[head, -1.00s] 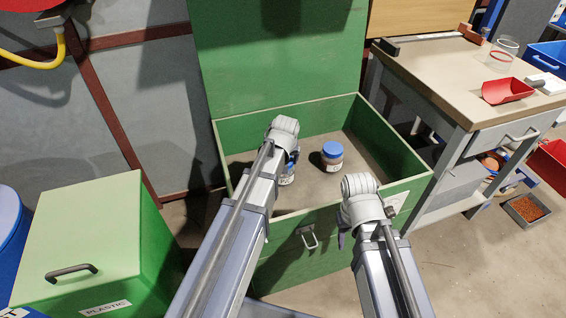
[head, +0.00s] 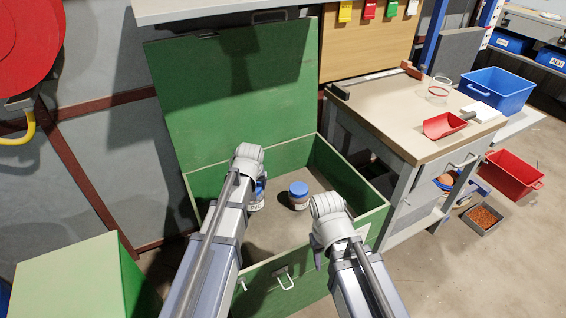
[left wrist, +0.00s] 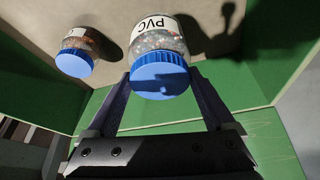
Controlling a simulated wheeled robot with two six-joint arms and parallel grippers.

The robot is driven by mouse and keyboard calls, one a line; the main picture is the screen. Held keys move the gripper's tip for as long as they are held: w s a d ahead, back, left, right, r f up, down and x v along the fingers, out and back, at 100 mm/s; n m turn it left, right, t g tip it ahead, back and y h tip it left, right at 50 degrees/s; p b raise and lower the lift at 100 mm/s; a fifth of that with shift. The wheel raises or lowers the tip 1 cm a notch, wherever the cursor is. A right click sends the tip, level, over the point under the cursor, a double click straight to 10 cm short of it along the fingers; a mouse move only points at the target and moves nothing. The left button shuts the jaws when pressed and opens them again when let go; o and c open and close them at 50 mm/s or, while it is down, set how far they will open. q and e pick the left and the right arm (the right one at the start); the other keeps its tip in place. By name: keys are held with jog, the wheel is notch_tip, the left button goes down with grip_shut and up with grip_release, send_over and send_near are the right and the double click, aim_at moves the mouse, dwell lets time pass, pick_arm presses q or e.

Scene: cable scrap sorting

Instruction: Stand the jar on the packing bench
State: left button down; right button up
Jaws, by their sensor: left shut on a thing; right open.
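A clear jar with a blue lid and a PVC label (left wrist: 157,55) is between the fingers of my left gripper (left wrist: 160,88), which is shut on it. In the head view the held jar (head: 258,198) is mostly hidden by my left arm, inside the open green chest (head: 268,283). A second blue-lidded jar (head: 299,196) stands on the chest floor; it also shows in the left wrist view (left wrist: 75,52). My right gripper (head: 318,250) is open, over the chest's front right edge. A bench (head: 385,108) with a pale top stands right of the chest.
On the bench are a red scoop (head: 444,125), a clear container (head: 439,90) and a white item (head: 482,112). The bench top's left and front parts are clear. A blue bin (head: 497,90) and red bin (head: 513,174) are farther right. The chest's raised lid (head: 235,95) stands behind.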

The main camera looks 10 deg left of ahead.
notch_tip(320, 180, up, 31)
jog(key=p, duration=3.1)
